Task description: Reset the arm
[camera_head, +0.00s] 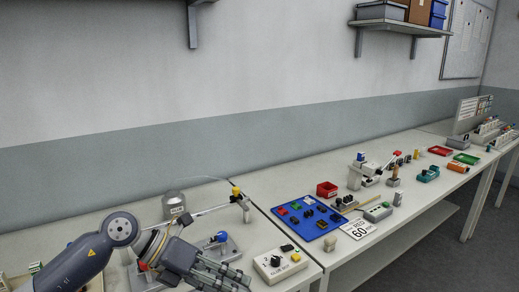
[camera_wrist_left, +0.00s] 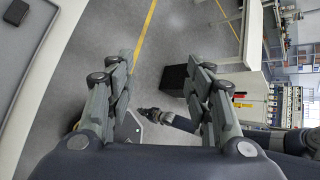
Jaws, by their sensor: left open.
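My left gripper (camera_head: 222,274) is at the lower middle of the head view, over the near workbench, between a grey fixture and a control box. In the left wrist view its two grey fingers (camera_wrist_left: 160,92) stand wide apart. Only floor and distant things show between them; nothing is held. A dark arm that looks like my right one reaches in from the right in the left wrist view. Its small dark end (camera_wrist_left: 150,113) is too small to read.
The grey fixture with a blue knob (camera_head: 220,237) and the control box with a black dial (camera_head: 276,262) are close to the left gripper. A blue tray (camera_head: 328,228) with small connectors, a red bin (camera_head: 327,189) and a "60" card (camera_head: 359,229) lie on the bench to the right.

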